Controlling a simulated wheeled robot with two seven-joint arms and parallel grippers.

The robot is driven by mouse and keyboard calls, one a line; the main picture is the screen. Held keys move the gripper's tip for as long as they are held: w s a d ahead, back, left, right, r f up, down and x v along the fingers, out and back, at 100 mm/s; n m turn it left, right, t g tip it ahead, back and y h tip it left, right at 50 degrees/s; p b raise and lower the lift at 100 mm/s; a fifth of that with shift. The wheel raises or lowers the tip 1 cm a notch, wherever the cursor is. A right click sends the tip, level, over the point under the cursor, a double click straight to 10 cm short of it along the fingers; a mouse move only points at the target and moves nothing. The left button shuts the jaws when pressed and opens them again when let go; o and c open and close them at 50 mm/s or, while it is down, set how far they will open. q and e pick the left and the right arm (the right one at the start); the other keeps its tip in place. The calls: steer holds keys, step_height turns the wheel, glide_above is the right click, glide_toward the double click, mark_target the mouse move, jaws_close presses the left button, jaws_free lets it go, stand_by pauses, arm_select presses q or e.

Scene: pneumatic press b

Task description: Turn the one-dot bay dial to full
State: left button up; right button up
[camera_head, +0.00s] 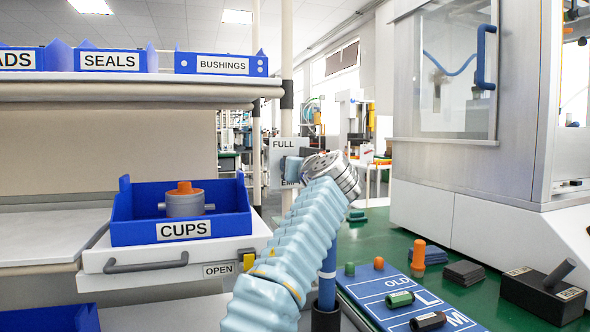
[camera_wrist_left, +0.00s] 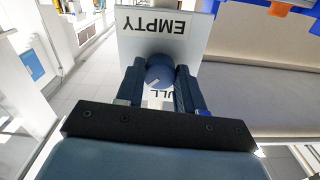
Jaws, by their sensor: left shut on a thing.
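The dial plate (camera_head: 283,152) is a pale card on the post beside the shelves, marked FULL at its top, with EMPTY partly hidden below. In the left wrist view the plate (camera_wrist_left: 137,48) appears upside down. The round dark blue dial knob (camera_wrist_left: 160,74) stands on it with a pale mark on its face. My left gripper (camera_head: 292,166) reaches the plate from the right. In the wrist view its two dark blue fingers (camera_wrist_left: 160,88) are on either side of the knob, shut on it. No dot shows on the plate. My right gripper is not in view.
An open drawer (camera_head: 180,262) below left holds the blue CUPS bin (camera_head: 180,232). The BUSHINGS bin (camera_head: 222,62) and SEALS bin (camera_head: 110,60) sit on the upper shelf.

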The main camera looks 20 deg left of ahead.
arm_select(q)
steer(key=n, duration=1.2)
steer(key=shift+f+n, duration=0.1)
steer(key=shift+n, duration=0.3)
stand_by(0.3)
steer(key=o, duration=1)
steer(key=shift+o, duration=0.2)
steer(key=b+v, duration=0.7)
steer(key=v, duration=0.6)
steer(key=shift+s+d, duration=0.3)
